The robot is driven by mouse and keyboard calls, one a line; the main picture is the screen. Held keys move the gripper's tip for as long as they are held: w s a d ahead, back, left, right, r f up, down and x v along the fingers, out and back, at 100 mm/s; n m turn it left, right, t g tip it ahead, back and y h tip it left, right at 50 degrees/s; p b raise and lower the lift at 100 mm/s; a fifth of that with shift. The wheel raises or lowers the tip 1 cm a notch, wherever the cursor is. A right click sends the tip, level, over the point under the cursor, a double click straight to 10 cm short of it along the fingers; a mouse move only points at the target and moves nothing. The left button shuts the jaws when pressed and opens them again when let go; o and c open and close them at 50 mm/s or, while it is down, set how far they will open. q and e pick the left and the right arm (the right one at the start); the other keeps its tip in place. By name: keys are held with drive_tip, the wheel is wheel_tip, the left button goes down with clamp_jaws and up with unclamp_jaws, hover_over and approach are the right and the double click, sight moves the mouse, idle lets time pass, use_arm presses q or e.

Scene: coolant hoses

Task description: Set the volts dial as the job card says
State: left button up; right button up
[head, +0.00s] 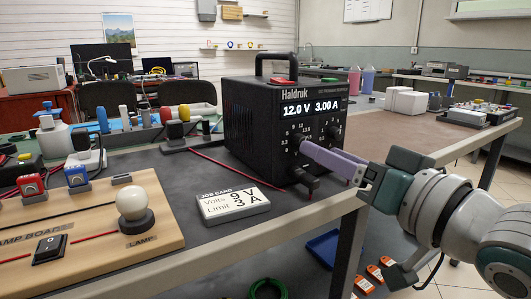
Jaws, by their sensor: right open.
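The black Haldruk power supply (254,124) stands on the bench. Its display (310,107) reads 12.0 V and 3.00 A. The volts dial (298,138) is on the left of its front face, with small numbers around it, and is partly hidden by my right gripper. The job card (236,203) lies in front of the supply and reads Volts 9 V, Limit 3 A. My right gripper (308,149) is open, its pale purple fingers reaching from the right to the volts dial. I cannot tell whether they touch it. My left gripper is not in view.
A second dial (333,132) sits right of the volts dial. A wooden lamp board (105,231) with a white lamp (130,202) and a switch (48,246) lies at left. A red lead (232,171) runs behind the card. The bench edge runs below the supply.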

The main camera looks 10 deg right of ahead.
drive_tip(key=shift+b+x, duration=0.5)
drive_tip(key=shift+x, duration=1.8)
clamp_jaws()
